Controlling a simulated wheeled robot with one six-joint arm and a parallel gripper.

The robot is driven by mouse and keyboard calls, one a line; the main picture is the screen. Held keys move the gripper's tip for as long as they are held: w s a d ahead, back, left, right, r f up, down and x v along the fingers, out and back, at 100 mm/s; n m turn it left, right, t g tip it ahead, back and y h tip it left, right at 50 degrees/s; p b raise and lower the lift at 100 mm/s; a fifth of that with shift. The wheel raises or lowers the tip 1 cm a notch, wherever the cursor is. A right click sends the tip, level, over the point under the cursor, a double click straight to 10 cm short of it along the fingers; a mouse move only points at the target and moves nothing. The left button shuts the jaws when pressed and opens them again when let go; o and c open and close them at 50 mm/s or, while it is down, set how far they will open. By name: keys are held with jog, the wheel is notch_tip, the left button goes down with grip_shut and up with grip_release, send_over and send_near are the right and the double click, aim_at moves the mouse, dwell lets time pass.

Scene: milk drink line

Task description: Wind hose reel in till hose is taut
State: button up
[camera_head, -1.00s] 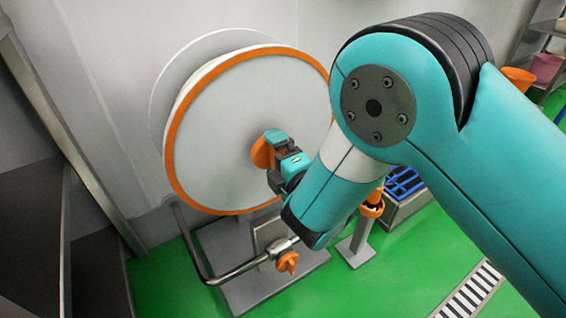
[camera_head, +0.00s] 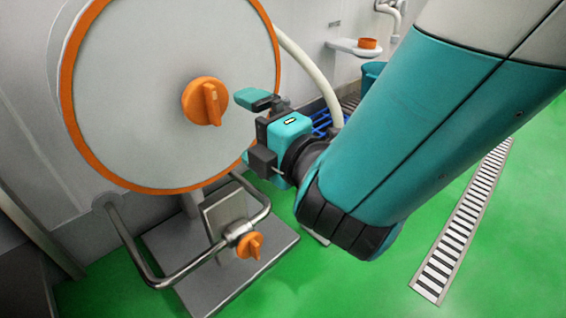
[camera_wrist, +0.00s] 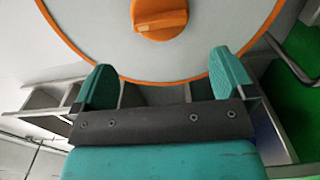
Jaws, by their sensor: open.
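The hose reel (camera_head: 130,95) is a large pale disc with an orange rim, at the left in the head view. An orange knob (camera_head: 206,101) with a raised bar sits at its centre; the knob shows at the top of the wrist view (camera_wrist: 160,16). A cream hose (camera_head: 311,72) comes from behind the reel's right side and curves down behind my arm. Its lower end is hidden, and it looks bowed. My gripper (camera_head: 246,128) is open and empty, apart from the knob, to its right. In the wrist view its teal fingers (camera_wrist: 163,60) are spread below the knob.
A bent steel pipe with a second orange knob (camera_head: 249,246) stands under the reel on a grey base plate (camera_head: 190,275). A blue crate (camera_head: 321,121) stands behind my gripper. A floor drain (camera_head: 462,220) crosses the green floor at right. A wall basin (camera_head: 356,48) is at the back.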

jog(key=b+v, duration=0.6)
jog(key=b, duration=0.3)
jog(key=shift+d, duration=0.15)
jog(key=shift+s, duration=0.1)
jog(key=s+d+r+m+g+h+p, duration=0.4)
jog(key=s+d+r+m+g+p, duration=0.4)
jog(key=p, duration=0.7)
jog(key=s+d+r+m+g+h+p, duration=0.4)
jog(key=d+r+m+g+p, duration=0.15)
jog(key=r+m+p, duration=0.6)
notch_tip(320, 180, up, 34)
jog(key=p, duration=3.8)
jog(key=shift+d+r, duration=0.25)
